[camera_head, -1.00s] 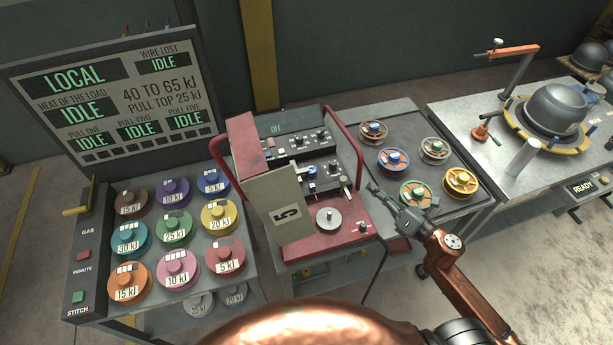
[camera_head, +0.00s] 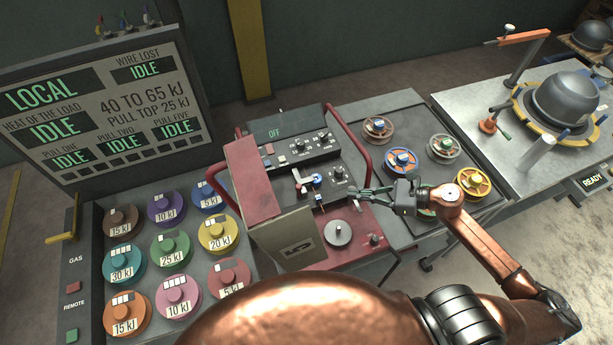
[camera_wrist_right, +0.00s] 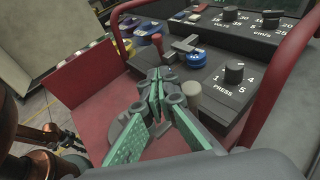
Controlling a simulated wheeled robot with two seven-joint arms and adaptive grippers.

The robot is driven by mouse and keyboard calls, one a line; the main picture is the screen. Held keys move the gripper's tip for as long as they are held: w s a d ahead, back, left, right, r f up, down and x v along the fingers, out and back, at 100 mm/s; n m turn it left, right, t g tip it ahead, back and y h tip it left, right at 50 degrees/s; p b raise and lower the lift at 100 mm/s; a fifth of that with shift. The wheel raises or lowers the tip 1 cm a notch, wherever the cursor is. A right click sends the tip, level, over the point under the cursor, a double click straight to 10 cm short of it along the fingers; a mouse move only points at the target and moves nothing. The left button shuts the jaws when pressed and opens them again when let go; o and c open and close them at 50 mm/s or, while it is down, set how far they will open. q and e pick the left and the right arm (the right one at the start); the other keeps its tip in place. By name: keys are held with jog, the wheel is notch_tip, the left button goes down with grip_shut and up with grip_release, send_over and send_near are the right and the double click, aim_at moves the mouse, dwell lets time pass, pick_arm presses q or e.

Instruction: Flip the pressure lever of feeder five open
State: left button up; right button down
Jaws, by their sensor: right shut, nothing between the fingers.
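Feeder five is the red machine with a beige door marked 5 (camera_head: 303,248), standing open in the head view. I cannot tell for sure which part is the pressure lever. My right gripper (camera_head: 350,193) is shut and empty over the feeder's right side, pointing left, just short of the knob. Its green-padded fingers (camera_wrist_right: 163,80) are close before the panel.
Red rails (camera_head: 350,140) flank the panel. A dial marked PRESS (camera_wrist_right: 234,72) sits right of my fingers in the wrist view. Spools lie on the grey cart (camera_head: 395,112) at right. Colored kJ discs (camera_head: 170,247) stand at left.

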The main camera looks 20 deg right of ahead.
jog(key=p+x, duration=0.1)
jog(key=x, duration=0.3)
jog(key=r+p+x, duration=0.1)
jog(key=x, duration=0.4)
jog(key=p+x, duration=0.1)
jog(key=x, duration=0.3)
jog(key=shift+w+a+r+p, duration=0.15)
jog(key=shift+w+a+p, duration=0.2)
jog(key=shift+a+p, duration=0.1)
pick_arm(q)
jog(key=r, duration=0.1)
jog(key=s+r, duration=0.1)
jog(key=r, duration=0.1)
jog(key=shift+s+r, duration=0.35)
jog(key=shift+w, duration=0.15)
pick_arm(e)
jog(key=shift+a, duration=0.15)
